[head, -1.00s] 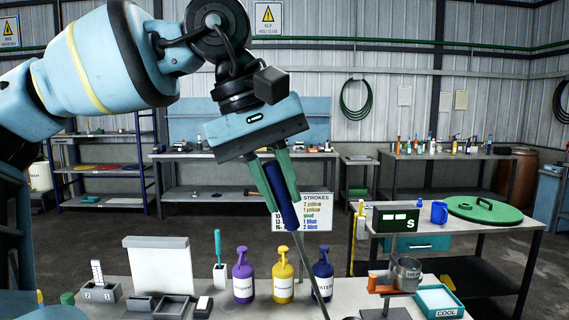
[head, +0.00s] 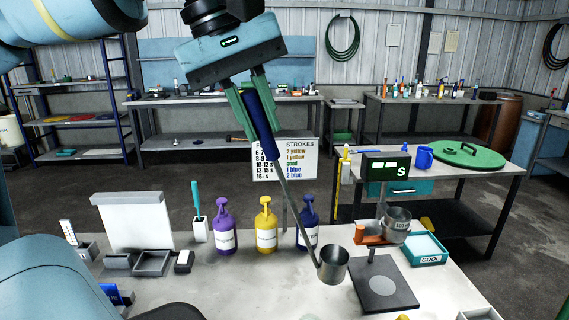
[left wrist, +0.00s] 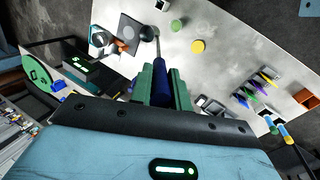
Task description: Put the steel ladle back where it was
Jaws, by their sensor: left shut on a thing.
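My left gripper (head: 262,134) is shut on the dark blue handle of the steel ladle (head: 262,142), high over the bench. The ladle tilts, its thin shaft running down and right to a steel cup (head: 333,265). The cup is beside the left edge of the dark base plate (head: 372,302); its height over the bench is hard to tell. My right gripper is not in view.
Purple (head: 224,228), yellow (head: 266,228) and dark blue (head: 307,225) pump bottles stand behind the ladle. An orange clamp (head: 372,237) and steel cup (head: 397,222) stand right, near the COOL tray (head: 423,249). The bench's front middle (head: 265,290) is clear.

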